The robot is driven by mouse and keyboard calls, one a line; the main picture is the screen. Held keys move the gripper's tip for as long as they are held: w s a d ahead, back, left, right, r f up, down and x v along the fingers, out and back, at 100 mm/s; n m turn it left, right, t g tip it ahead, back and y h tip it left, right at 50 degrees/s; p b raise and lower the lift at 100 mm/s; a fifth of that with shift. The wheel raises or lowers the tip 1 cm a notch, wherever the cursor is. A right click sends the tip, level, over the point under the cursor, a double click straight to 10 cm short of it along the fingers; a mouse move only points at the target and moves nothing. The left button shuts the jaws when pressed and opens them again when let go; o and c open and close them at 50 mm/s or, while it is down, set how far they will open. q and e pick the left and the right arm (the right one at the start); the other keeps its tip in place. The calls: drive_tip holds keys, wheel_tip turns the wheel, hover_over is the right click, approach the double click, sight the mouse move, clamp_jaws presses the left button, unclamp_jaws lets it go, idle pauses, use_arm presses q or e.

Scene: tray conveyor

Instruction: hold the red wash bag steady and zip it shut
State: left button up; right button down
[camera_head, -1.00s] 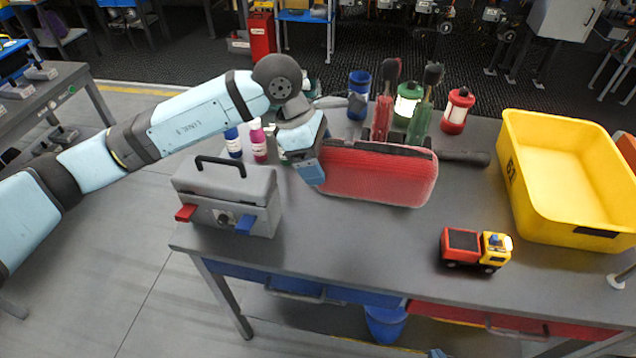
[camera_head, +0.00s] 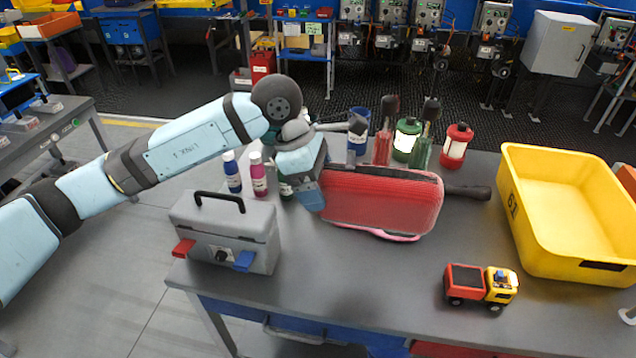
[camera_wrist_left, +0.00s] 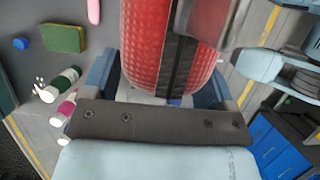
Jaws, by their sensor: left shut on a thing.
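The red wash bag (camera_head: 380,203) stands near the middle of the table, with a dark strip along its top. In the left wrist view the red bag (camera_wrist_left: 146,45) fills the upper middle, and a black zip strip (camera_wrist_left: 176,65) runs along it. My left gripper (camera_head: 312,190) is shut on the bag's left end; its fingers (camera_wrist_left: 165,98) sit on both sides of that end. The zip's slider cannot be made out. A pink curved edge (camera_head: 400,238) shows just below the bag; whether it is part of it I cannot tell.
A grey toolbox (camera_head: 225,230) and bottles (camera_head: 258,176) stand left of the bag. Lanterns (camera_head: 457,145) and upright tools stand behind it. A toy truck (camera_head: 480,287) and a yellow bin (camera_head: 515,215) are at right. The table front is clear.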

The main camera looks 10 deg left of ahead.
use_arm(q)
wheel_tip(320, 180, down, 3)
drive_tip(key=b, duration=0.3)
drive_tip(key=shift+f, duration=0.15)
wheel_tip(320, 180, down, 15)
drive_tip(key=b, duration=1.3)
drive_tip(key=shift+f, duration=0.4)
drive_tip(key=shift+s, duration=0.1)
use_arm(e)
wheel_tip(320, 180, down, 7)
drive_tip(key=w+a, duration=0.1)
drive_tip(key=shift+w+a+t+y, duration=0.2)
drive_tip(key=shift+a+t+y, duration=0.15)
drive_tip(key=shift+t+y, duration=0.05)
use_arm(q)
drive_tip(key=shift+f+b, duration=0.2)
drive_tip(key=shift+b, duration=0.1)
use_arm(e)
drive_tip(key=shift+f, duration=0.1)
